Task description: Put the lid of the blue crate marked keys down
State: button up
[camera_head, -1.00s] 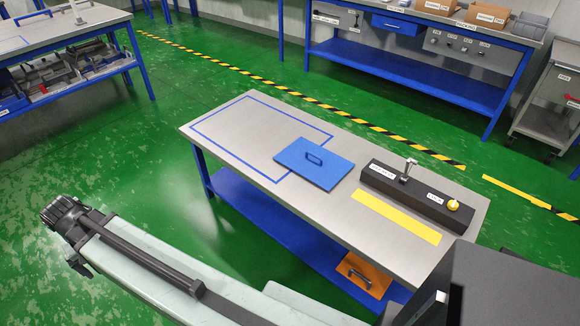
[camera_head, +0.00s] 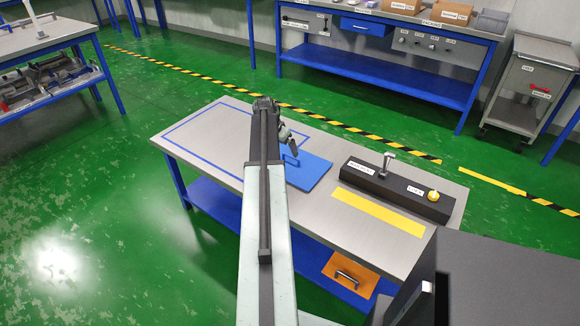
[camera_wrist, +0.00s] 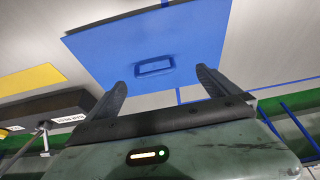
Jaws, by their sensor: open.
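The blue lid (camera_head: 312,174), a flat plate, lies on the metal table (camera_head: 224,166) partly over a blue tape outline. My arm hides its left part in the head view. In the wrist view the lid (camera_wrist: 200,45) shows its raised blue handle (camera_wrist: 155,67). My gripper (camera_head: 290,147) is over the lid in the head view. In the wrist view my gripper (camera_wrist: 160,84) is open and empty, its two dark fingers apart, with the handle beyond and between the tips. I cannot make out a crate marked keys.
On the table's right are a black block (camera_head: 405,190) with a lever and yellow knob, and a yellow strip (camera_head: 378,212). An orange panel with a handle (camera_head: 350,275) is on the lower shelf. The taped area's left part (camera_head: 205,130) is clear.

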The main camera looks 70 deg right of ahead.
aim_at(290, 156)
jog(key=shift+s+d+f+b, duration=0.3)
jog(key=shift+f+b, duration=0.3)
jog(key=shift+s+d+f+b, duration=0.25)
jog(key=shift+s+f+b, duration=0.05)
jog(key=shift+f+b, duration=0.25)
jog(key=b+x, duration=0.1)
jog(key=x, duration=0.1)
jog(key=b+x, duration=0.3)
jog(key=b, duration=0.1)
jog(key=shift+s+d+f, duration=0.3)
jog(key=shift+r, duration=0.25)
jog(key=c, duration=1.7)
jog(key=shift+r, duration=0.1)
